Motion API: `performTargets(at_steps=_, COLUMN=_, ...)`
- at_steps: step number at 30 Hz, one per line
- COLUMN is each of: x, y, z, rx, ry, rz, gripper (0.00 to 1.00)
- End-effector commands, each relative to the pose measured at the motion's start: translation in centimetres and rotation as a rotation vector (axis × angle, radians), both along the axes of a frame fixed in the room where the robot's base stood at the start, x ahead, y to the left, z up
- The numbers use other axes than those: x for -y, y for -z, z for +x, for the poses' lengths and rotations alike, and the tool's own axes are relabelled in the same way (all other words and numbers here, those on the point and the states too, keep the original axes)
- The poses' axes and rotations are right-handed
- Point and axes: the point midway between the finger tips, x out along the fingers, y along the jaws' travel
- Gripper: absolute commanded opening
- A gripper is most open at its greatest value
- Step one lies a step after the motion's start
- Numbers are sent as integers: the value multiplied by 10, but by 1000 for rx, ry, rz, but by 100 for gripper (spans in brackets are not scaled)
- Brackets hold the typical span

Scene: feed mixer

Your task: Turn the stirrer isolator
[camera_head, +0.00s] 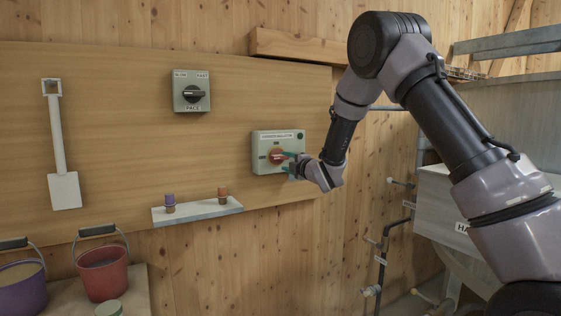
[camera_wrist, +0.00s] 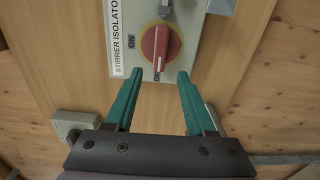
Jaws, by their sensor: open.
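The stirrer isolator (camera_head: 262,139) is a pale grey-green box on the wooden board, lettered along its upper edge. Its red rotary handle (camera_wrist: 161,45) sits on a yellow disc and also shows in the head view (camera_head: 276,156). In the wrist view the handle's narrow end points down at a partly hidden label starting with O, and the ON label is to its left. My gripper (camera_wrist: 160,73) is open, with teal fingers on either side of the handle's lower end. A gap shows on both sides; depth contact cannot be told.
A pace switch box (camera_head: 191,92) is up and left. A small shelf (camera_head: 197,212) with two stoppered bottles is below left. A white shovel (camera_head: 60,150) hangs further left, above buckets (camera_head: 103,270). Pipes and a metal hopper (camera_head: 440,200) stand to the right.

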Motion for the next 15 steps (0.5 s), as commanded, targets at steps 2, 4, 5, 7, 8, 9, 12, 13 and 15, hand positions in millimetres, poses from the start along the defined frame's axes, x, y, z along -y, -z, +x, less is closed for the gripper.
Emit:
performTargets(at_steps=2, x=9, y=0, z=-13, rx=-1, ry=1, rz=0, gripper=55)
performTargets(at_steps=4, x=14, y=0, z=-22, rx=-1, ry=0, rz=1, gripper=55)
performTargets(at_steps=5, x=17, y=0, z=-25, rx=-1, ry=0, rz=0, gripper=55)
performTargets(at_steps=7, x=20, y=0, z=-31, rx=-1, ry=-1, rz=0, gripper=55)
performTargets(at_steps=8, x=21, y=0, z=-33, rx=0, ry=-1, rz=0, gripper=55)
performTargets(at_steps=9, x=23, y=0, z=-34, rx=1, ry=-1, rz=1, gripper=55)
performTargets(at_steps=12, x=24, y=0, z=-37, rx=0, ry=-1, rz=0, gripper=55)
performTargets(at_steps=13, x=24, y=0, z=-37, rx=0, ry=-1, rz=0, gripper=55)
performTargets(at_steps=15, x=24, y=0, z=-37, rx=0, ry=-1, rz=0, gripper=55)
